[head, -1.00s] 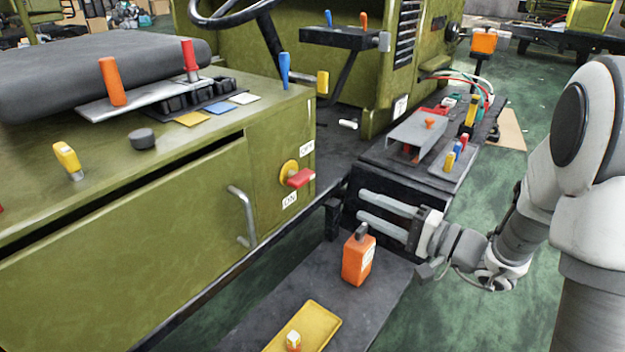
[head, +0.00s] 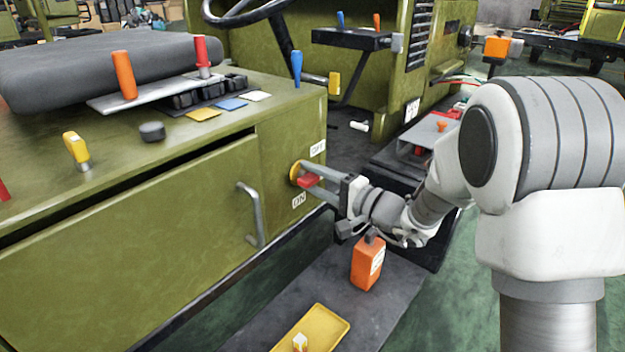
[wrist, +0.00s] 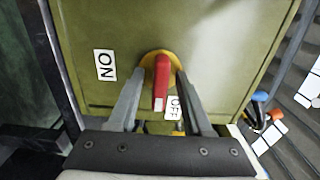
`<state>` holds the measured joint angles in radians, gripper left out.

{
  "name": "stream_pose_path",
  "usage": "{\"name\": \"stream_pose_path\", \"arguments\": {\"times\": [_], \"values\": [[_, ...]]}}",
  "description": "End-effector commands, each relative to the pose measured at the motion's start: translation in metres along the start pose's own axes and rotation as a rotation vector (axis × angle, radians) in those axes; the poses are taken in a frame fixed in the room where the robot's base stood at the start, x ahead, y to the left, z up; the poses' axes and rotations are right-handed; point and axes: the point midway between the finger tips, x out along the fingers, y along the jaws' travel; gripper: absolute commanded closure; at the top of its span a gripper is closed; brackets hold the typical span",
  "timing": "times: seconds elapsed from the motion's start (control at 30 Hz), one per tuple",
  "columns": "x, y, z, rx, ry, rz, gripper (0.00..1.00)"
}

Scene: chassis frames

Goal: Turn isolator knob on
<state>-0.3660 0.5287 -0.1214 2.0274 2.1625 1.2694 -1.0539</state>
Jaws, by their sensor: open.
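The isolator knob is a red handle (head: 308,181) on a yellow disc (head: 294,172) on the green cabinet's end face. An OFF label (head: 317,149) is above it and an ON label (head: 298,200) below it. My gripper (head: 306,176) is open with its fingers reaching to the knob. In the wrist view, the red handle (wrist: 161,82) stands between my two fingers (wrist: 160,76), with a gap showing on each side. Its end appears beside the OFF label (wrist: 173,107), away from the ON label (wrist: 105,65). The fingertips' contact with the disc cannot be told.
A metal door handle (head: 250,215) sticks out left of the knob. An orange bottle-like object (head: 367,264) stands on the dark platform below my gripper, close to it. A yellow tray (head: 325,325) lies nearer. Levers (head: 124,75) stand on the cabinet top.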

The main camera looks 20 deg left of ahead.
Motion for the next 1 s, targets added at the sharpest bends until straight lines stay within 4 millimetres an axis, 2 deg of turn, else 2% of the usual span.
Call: {"name": "stream_pose_path", "arguments": {"times": [0.23, 0.27, 0.5, 0.53, 1.0], "values": [[0.001, -0.0002, -0.0001, 0.0, 0.0, 0.0, 0.5], [0.001, -0.0002, -0.0001, 0.0, 0.0, 0.0, 0.54], [0.0008, -0.0003, -0.0001, 0.0, 0.0, 0.0, 0.97], [0.0007, -0.0003, -0.0001, 0.0, 0.0, 0.0, 1.0], [0.0006, -0.0002, -0.0002, 0.035, 0.0, -0.001, 1.0]]}}
